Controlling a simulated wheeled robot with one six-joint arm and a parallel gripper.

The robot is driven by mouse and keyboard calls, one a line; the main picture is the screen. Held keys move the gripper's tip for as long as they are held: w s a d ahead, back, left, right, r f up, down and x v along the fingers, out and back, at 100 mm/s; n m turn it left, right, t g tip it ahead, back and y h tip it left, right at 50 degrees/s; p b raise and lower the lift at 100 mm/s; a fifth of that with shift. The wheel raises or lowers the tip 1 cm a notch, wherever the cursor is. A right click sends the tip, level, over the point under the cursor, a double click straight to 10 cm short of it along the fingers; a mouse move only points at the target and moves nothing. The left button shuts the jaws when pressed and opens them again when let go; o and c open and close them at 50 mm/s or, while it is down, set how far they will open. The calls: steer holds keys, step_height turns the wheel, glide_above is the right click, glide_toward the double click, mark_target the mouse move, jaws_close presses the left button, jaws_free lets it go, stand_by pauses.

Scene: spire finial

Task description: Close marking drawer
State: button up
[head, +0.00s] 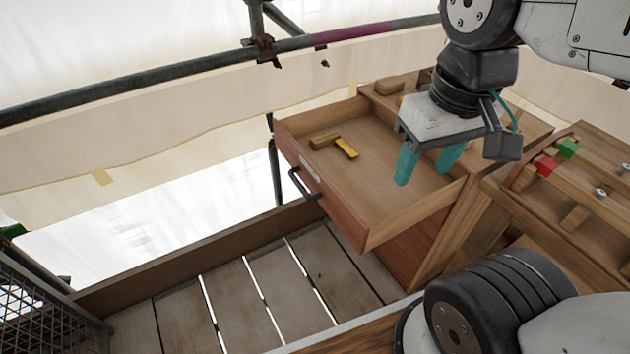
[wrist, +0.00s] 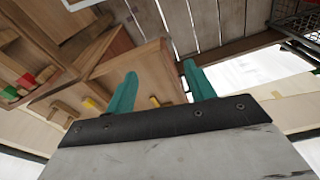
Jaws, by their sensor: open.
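The wooden marking drawer (head: 400,206) is pulled well out of its cabinet (head: 455,235) in the head view. Its reddish front has a dark bar handle (head: 304,184) and a small pale label. Inside lies a small mallet-like tool with a wooden head (head: 325,140) and a yellow part (head: 346,148). My gripper (head: 428,167), with teal fingers pointing down, is over the drawer in the head view. Its fingers are apart with nothing between them, and it is not on the handle. In the wrist view the open fingers (wrist: 161,90) show with the drawer behind them.
A bench to the right holds a red block (head: 546,166), a green block (head: 568,148) and wooden pieces. A scaffold pole (head: 200,65) crosses behind, before pale sheeting. The plank floor (head: 240,295) in front of the drawer is clear. A mesh panel (head: 40,310) stands at lower left.

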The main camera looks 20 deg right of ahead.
steer(key=c, duration=0.5)
steer(key=shift+a+f, duration=0.15)
steer(key=shift+a, duration=0.15)
steer(key=c, duration=0.5)
steer(key=w+a+f+n+g+h, duration=0.1)
steer(key=w+a+f+n, duration=0.1)
steer(key=f, duration=0.1)
steer(key=w+a+f+n+g+h, duration=0.1)
steer(key=w+a+f+n+g, duration=0.1)
steer(key=f, duration=0.2)
steer(key=w+a+f+n+g+h, duration=0.1)
steer(key=w+a+f+n+h, duration=0.1)
steer(key=w+f+n, duration=0.1)
steer(key=shift+f, duration=0.45)
jaws_close()
steer(key=w+a+f+n+t+h, duration=0.1)
steer(key=w+a+f+n+h, duration=0.2)
steer(key=f+n, duration=0.3)
steer(key=w+a+f+n+t+h, duration=0.1)
steer(key=w+a+f+n+h, duration=0.15)
steer(key=f, duration=0.55)
steer(key=n+t, duration=0.2)
steer(key=n, duration=0.3)
glide_toward(344, 218)
step_height(344, 218, down, 4)
steer(key=shift+m, duration=0.25)
steer(key=shift+w+d, duration=0.2)
steer(key=shift+d, duration=2)
